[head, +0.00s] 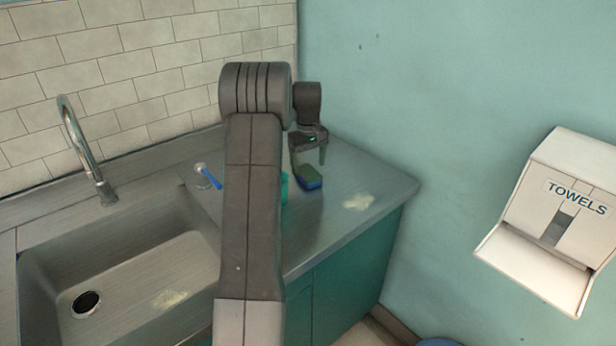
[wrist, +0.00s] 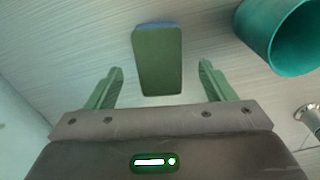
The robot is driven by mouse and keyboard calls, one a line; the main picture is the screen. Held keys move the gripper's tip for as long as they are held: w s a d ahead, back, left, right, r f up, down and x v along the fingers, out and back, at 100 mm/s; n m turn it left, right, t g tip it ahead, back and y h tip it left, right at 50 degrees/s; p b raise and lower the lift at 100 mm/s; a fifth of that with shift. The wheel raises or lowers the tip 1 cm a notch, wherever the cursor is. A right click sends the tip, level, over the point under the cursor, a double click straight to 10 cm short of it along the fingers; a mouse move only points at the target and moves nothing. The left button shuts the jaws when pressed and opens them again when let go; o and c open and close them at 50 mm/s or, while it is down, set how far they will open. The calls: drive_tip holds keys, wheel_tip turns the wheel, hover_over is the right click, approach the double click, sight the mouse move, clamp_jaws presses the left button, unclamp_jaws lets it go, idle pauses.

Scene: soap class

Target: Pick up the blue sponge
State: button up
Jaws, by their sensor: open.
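The blue sponge (head: 309,181) lies on the metal counter to the right of the sink, with a dark green top and blue lower part. In the wrist view the sponge (wrist: 157,62) shows mostly its green face, with a thin blue edge at the top of the picture. My gripper (head: 309,160) is above the sponge in the head view, pointing down. In the wrist view my gripper (wrist: 161,77) is open and empty, with one green finger to each side of the sponge's near end and gaps on both sides. I cannot tell the exact height between them.
A teal cup (wrist: 285,35) stands right of the sponge in the wrist view; in the head view my arm mostly hides the cup (head: 284,187). A blue-handled brush (head: 208,177) lies by the sink (head: 130,262). A pale smear (head: 358,202) marks the counter. A towel dispenser (head: 556,220) hangs at right.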

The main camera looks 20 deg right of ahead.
sight(308, 172)
drive_tip(key=f, duration=0.4)
drive_tip(key=shift+w+f, duration=0.2)
drive_tip(key=shift+w, duration=0.05)
drive_tip(key=c, duration=1)
drive_tip(key=shift+c, duration=0.2)
wheel_tip(308, 172, up, 10)
drive_tip(key=shift+r, duration=0.1)
drive_tip(key=o, duration=0.4)
drive_tip(key=c, duration=0.3)
drive_tip(key=shift+c, duration=0.3)
